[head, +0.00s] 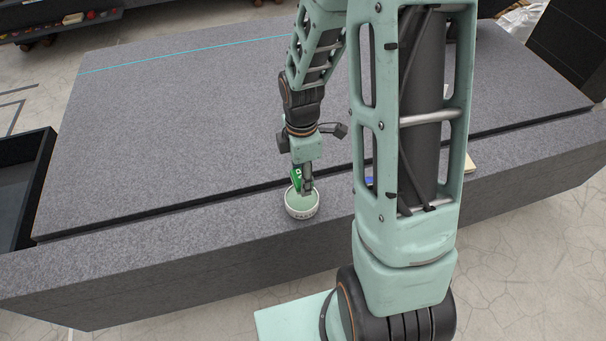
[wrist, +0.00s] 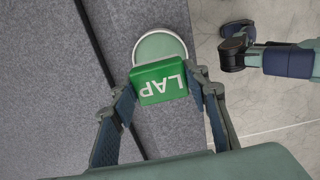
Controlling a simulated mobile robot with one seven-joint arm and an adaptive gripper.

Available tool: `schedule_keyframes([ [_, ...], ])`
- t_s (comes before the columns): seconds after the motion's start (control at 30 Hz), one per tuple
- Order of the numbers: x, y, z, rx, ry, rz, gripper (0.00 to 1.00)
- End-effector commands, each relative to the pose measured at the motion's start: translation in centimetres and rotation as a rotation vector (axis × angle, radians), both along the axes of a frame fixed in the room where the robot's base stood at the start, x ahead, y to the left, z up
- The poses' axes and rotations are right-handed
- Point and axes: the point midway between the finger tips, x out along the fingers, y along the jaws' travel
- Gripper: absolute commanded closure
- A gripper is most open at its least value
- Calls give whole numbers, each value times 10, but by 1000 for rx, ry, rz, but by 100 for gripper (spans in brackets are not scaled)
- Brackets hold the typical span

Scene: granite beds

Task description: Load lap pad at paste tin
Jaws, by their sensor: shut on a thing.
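The lap pad is a green block with white letters LAP (wrist: 160,84), held between the two fingers of my gripper (wrist: 165,92) in the wrist view. In the head view my gripper (head: 303,188) points down over the paste tin, and a bit of the green pad (head: 296,176) shows beside the fingers. The paste tin (head: 301,212) is a round, open white tin with pale green paste inside, standing on the front ledge of the granite. In the wrist view the tin (wrist: 160,40) lies just beyond the pad, which overlaps its near rim. I cannot tell whether the pad touches the paste.
The large granite bed (head: 180,125) has a dark groove behind the front ledge (head: 150,255) and a cyan line near its far edge. A dark open bin (head: 25,190) stands at the left. A blue item and a pale item lie partly hidden behind my arm. The ledge left of the tin is clear.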

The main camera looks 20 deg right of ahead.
Motion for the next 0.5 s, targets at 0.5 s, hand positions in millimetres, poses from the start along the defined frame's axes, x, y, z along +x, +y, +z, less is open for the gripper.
schedule_keyframes([
  [0.5,0,0,-43,0,-1,2,77],
])
